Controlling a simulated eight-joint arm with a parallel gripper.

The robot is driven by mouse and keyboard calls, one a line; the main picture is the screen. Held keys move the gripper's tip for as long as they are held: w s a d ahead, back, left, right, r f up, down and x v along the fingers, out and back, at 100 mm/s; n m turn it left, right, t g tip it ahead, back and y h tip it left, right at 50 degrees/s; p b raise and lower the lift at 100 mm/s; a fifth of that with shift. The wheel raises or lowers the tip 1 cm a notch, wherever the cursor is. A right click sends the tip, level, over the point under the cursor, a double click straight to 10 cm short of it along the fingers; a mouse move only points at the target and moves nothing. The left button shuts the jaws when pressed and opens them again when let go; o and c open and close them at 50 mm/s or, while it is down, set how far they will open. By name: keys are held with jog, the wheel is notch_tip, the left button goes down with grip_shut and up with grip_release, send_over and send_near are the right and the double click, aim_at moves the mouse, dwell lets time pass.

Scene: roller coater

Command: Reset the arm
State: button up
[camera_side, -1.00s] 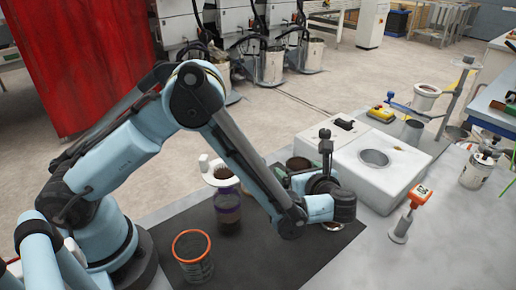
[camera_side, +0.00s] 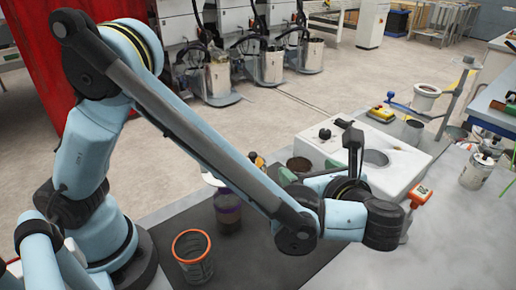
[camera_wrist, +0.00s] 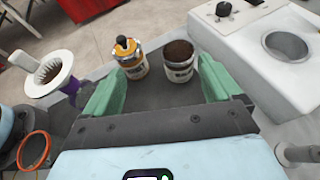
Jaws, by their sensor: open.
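My gripper (camera_wrist: 155,88) shows in the wrist view with its two green fingers wide apart and nothing between them. A small can with an orange band and black knob (camera_wrist: 129,58) and an open can of brown contents (camera_wrist: 179,62) stand on the dark mat ahead of the fingers. In the side view my arm reaches over the mat, and the green fingers (camera_side: 272,172) show partly behind my wrist. The open brown can (camera_side: 299,164) stands just beyond them. I cannot tell whether the fingers touch it, but the wrist view shows a gap.
A white machine with a round well (camera_side: 376,158) stands right of the cans. An orange-headed tool (camera_side: 418,197) stands at the right. Bare bench lies at front right.

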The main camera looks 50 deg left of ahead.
jog(key=w+a+r+m+t+h, duration=0.2)
jog(key=a+r+m+t+h, duration=0.2)
jog(key=a, duration=0.9)
jog(key=shift+w+r+m+t, duration=0.15)
jog(key=shift+r+m+t, duration=0.7)
jog(key=shift+r, duration=1)
jog(key=shift+a+m+h, duration=0.1)
jog(key=shift+m+h, duration=0.15)
jog(key=shift+h, duration=0.05)
